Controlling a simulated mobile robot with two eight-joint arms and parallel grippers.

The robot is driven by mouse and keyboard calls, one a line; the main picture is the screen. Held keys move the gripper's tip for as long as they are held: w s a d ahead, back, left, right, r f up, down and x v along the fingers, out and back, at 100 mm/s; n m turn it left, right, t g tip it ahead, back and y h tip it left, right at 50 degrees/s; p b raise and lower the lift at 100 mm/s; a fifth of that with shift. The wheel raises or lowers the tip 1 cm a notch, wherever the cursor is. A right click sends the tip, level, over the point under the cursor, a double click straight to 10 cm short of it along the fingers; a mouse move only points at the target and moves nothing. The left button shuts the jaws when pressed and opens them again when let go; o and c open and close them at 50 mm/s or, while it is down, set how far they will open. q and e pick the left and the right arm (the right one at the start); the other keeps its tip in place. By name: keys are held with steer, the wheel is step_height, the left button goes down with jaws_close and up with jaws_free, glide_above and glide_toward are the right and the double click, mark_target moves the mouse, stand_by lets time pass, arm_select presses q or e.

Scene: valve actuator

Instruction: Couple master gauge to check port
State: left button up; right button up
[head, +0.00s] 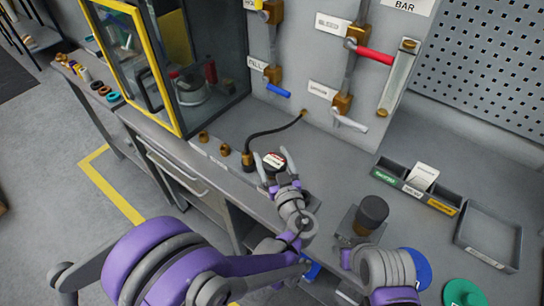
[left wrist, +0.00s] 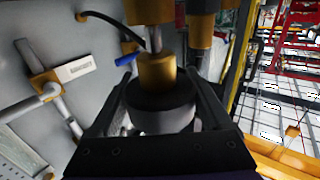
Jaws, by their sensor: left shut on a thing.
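In the left wrist view the fingers (left wrist: 162,112) hold both sides of the gauge's dark round body (left wrist: 160,108). A brass fitting (left wrist: 157,72) lines up with it there; I cannot tell whether it is joined to the gauge. In the head view a brass fitting (head: 247,160) on a black hose (head: 268,133) stands just left of the gripper. I cannot tell which fitting is the check port.
The valve panel (head: 308,60) with brass valves and coloured handles rises behind the bench. A glass cabinet (head: 213,50) stands left. Small brass fittings (head: 203,137) lie near the cabinet.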

arm_select(q)
steer(key=shift+f+b, duration=0.6)
steer(key=shift+f, duration=0.5)
arm_select(e)
steer(key=shift+s+f, duration=0.3)
steer(key=shift+f, duration=0.6)
arm_select(q)
steer(key=o, duration=1.6)
steer(key=b+v, duration=0.1)
steer(key=v, duration=0.9)
steer(key=shift+s+d+b, duration=0.1)
steer(key=shift+s+b, duration=0.2)
steer(key=shift+s, duration=0.1)
arm_select(e)
steer(key=shift+s+f, duration=0.2)
steer(key=shift+f, duration=0.35)
steer(key=shift+s+f, duration=0.15)
steer(key=shift+f, duration=0.35)
